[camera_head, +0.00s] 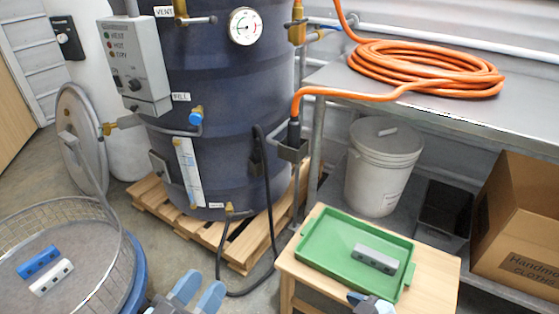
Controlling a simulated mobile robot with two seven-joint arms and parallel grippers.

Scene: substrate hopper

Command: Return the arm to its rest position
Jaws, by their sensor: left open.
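My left gripper (199,289) is at the bottom edge, left of centre. Its blue-tipped fingers are apart, with nothing seen between them. It is over the floor, between the wire-rimmed drum and the small wooden table. Part of my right gripper (371,303) shows at the bottom edge, by the near side of the green tray (318,246). Its jaws are mostly cut off, so I cannot tell whether they are open. A grey block (376,259) lies in the tray, apart from the visible gripper part.
The wire-rimmed drum (128,262) at left bears a blue block (39,262) and a white block (51,278). A dark tank (228,90) stands on a pallet (160,201). The wooden table (432,284), a white bucket (378,172) and a cardboard box (518,215) are at right.

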